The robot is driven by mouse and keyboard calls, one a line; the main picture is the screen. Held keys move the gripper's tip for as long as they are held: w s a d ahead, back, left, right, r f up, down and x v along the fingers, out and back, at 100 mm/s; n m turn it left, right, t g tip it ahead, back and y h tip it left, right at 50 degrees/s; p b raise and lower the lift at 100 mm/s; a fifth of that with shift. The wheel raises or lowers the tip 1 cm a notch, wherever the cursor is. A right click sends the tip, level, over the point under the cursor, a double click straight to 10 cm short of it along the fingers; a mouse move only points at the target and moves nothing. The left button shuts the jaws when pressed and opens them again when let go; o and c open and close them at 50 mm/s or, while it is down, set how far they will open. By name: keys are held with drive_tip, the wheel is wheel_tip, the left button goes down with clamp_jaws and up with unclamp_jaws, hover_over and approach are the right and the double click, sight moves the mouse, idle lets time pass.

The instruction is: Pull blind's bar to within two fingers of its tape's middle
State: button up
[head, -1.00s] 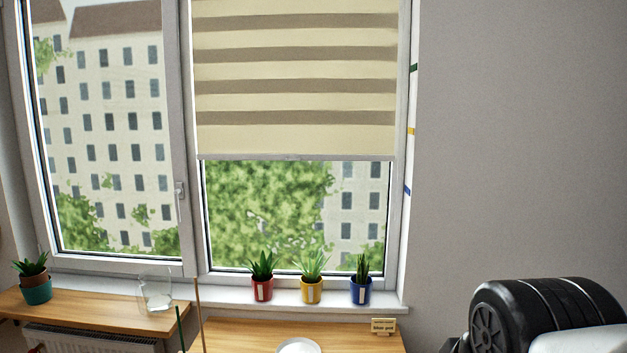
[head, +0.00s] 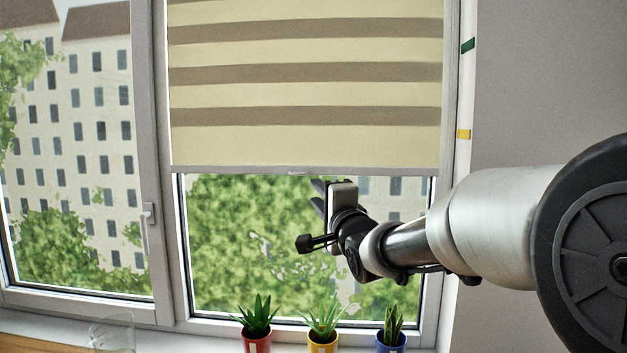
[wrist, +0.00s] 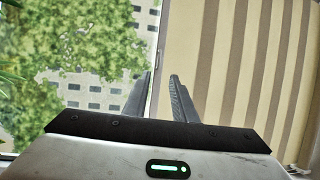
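The beige-striped blind (head: 305,95) hangs over the upper right window. Its pale bar (head: 297,170) runs level along the bottom edge, with a small tab near its middle. Yellow tape (head: 464,134) on the right side of the window is a little higher than the bar; green tape (head: 467,45) is well above. My gripper (head: 318,192) is in front of the window, just below the bar in the head view. In the wrist view, turned sideways, my fingers (wrist: 160,76) are apart, with the bar (wrist: 157,60) seen between them. I cannot tell whether they touch it.
Plants in red (head: 256,341), yellow (head: 323,341) and blue (head: 391,343) pots stand on the sill below my arm. A window handle (head: 149,226) is on the left frame. A glass (head: 110,333) is at the lower left.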

sight(298, 174)
drive_tip(key=p+x, duration=0.3)
drive_tip(key=x, duration=1.2)
drive_tip(key=shift+w+a+f, duration=0.1)
drive_tip(key=shift+w, duration=0.25)
clamp_jaws()
idle(0.6)
